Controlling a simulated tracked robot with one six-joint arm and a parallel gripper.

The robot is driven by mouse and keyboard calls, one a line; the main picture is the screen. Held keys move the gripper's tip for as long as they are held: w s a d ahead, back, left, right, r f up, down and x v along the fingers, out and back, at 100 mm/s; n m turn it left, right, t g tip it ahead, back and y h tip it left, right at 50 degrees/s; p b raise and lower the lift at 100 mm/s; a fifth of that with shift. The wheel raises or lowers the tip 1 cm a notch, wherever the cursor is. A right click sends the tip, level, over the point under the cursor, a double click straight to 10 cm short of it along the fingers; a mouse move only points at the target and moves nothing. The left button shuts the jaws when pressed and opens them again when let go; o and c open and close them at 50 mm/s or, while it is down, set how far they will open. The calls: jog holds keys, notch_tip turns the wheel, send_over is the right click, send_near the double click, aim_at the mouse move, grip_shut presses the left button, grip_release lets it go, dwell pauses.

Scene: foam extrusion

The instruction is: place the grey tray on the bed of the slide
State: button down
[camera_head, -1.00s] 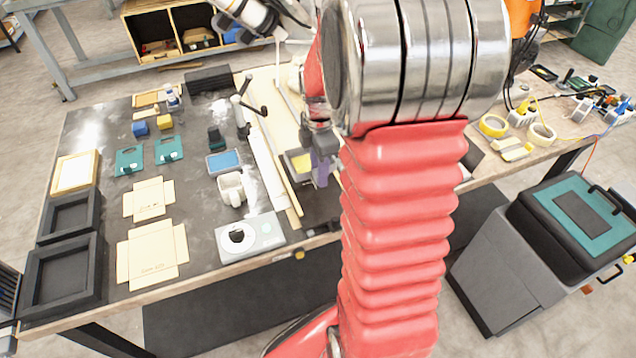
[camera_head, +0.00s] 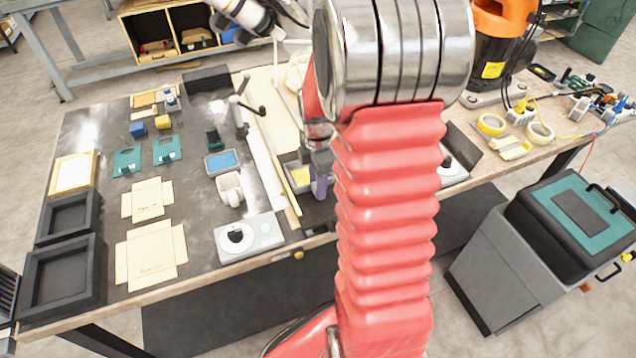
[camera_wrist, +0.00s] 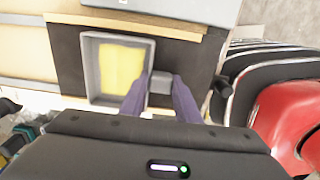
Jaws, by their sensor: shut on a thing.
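My gripper (camera_wrist: 160,84) has its two purple fingers closed on the small grey tab on the side of the grey tray (camera_wrist: 92,72). The square tray has a yellow inside and looks level in the wrist view. In the head view the tray (camera_head: 306,186) is partly hidden by my gripper (camera_head: 320,175) and arm. A dark flat surface (camera_wrist: 190,62) lies under and around the tray, edged by a pale wooden strip (camera_wrist: 125,22). I cannot tell whether the tray touches it, nor whether this surface is the slide's bed.
A scale (camera_head: 249,238) stands at the table's front edge, with a white mug (camera_head: 229,188) and a blue-topped tray (camera_head: 221,163) behind it. Long pale strips (camera_head: 262,165) lie left of my gripper. Tape rolls (camera_head: 491,125) lie at the right.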

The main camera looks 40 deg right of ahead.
jog(key=c, duration=1.3)
grip_release()
jog(key=shift+c, duration=0.2)
notch_tip(320, 180, up, 12)
